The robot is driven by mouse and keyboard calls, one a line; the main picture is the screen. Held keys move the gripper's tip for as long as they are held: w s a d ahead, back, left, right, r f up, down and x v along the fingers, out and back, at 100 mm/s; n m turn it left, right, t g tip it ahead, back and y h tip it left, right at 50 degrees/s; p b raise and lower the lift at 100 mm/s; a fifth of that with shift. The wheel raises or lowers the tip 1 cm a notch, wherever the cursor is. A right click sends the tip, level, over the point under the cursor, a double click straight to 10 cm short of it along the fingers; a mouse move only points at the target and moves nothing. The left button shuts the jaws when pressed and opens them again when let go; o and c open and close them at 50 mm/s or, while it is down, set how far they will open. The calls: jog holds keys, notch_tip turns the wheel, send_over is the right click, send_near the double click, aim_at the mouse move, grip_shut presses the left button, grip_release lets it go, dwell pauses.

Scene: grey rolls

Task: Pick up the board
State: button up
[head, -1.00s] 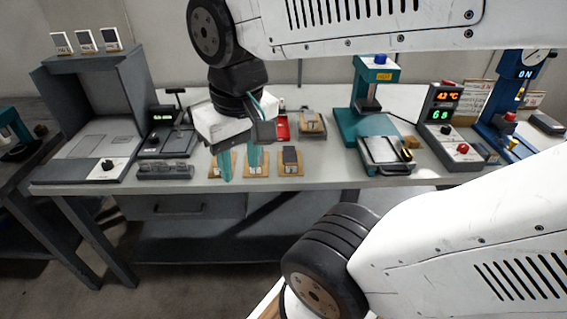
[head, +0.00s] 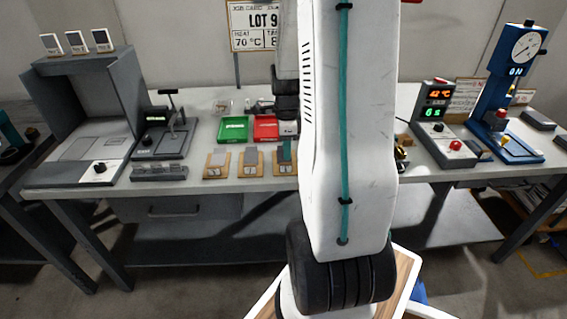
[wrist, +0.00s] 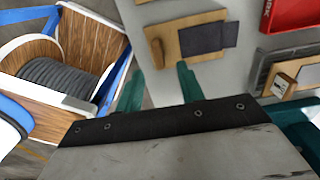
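Three small wooden boards with grey pads lie along the bench's front edge in the head view: a left one (head: 216,164), a middle one (head: 251,163) and a right one (head: 284,168). Which one is the task's board is not clear. In the wrist view, one wooden board with a dark grey pad (wrist: 187,44) lies just beyond my fingertips. Another board (wrist: 306,74) lies on a grey fixture at the right. My gripper (wrist: 161,78) has its two teal fingers apart, with nothing between them. In the head view my arm hides most of the gripper.
Green (head: 233,130) and red (head: 265,128) trays stand behind the boards. A grey press-like device (head: 164,138) stands to the left. A display box (head: 437,115) and a blue gauge stand (head: 505,100) are at the right. My arm covers the bench's middle.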

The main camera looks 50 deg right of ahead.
aim_at(286, 163)
notch_tip(286, 163, down, 7)
jog(key=shift+a+r, duration=0.1)
grip_shut()
